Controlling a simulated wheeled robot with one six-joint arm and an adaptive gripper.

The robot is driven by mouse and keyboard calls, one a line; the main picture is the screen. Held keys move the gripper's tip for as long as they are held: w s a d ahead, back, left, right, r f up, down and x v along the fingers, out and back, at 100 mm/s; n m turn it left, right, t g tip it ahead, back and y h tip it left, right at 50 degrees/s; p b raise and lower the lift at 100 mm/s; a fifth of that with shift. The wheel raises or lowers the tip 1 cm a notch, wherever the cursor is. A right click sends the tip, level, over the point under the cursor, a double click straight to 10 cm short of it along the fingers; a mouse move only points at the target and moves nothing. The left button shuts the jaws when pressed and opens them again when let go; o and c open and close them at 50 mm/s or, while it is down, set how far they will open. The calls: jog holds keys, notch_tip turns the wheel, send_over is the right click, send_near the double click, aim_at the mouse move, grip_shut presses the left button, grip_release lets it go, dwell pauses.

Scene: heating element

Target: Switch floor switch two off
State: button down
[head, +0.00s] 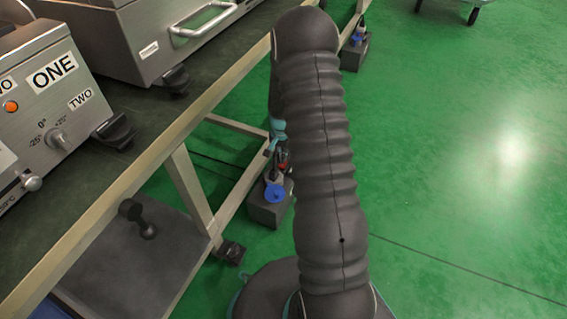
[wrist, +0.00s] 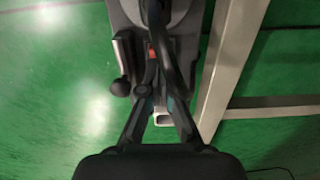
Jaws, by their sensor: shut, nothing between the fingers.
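A grey floor switch box (head: 268,208) with a blue round part (head: 274,193) stands on the green floor beside the bench leg in the head view. In the wrist view a grey switch unit (wrist: 128,15) shows at the top, with a lever ending in a black ball (wrist: 121,87) and a small red part (wrist: 153,54). My gripper (wrist: 158,85) is shut and empty, in front of this unit and right of the ball lever. In the head view my gripper is mostly hidden behind my arm. No number is readable on the unit, and I cannot tell whether the gripper touches it.
A bench (head: 150,150) with metal machines runs along the left. One machine (head: 52,85) carries ONE and TWO labels. A second floor box (head: 354,50) stands farther back. A pale frame leg (wrist: 228,65) is close on the wrist view's right. Open floor (head: 470,150) lies right.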

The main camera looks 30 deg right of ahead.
aim_at(282, 165)
jog(key=shift+f, duration=1.4)
dwell(1.1)
jog(key=shift+r, duration=0.1)
jog(key=shift+r+p, duration=2.05)
jog(key=shift+r, duration=1.4)
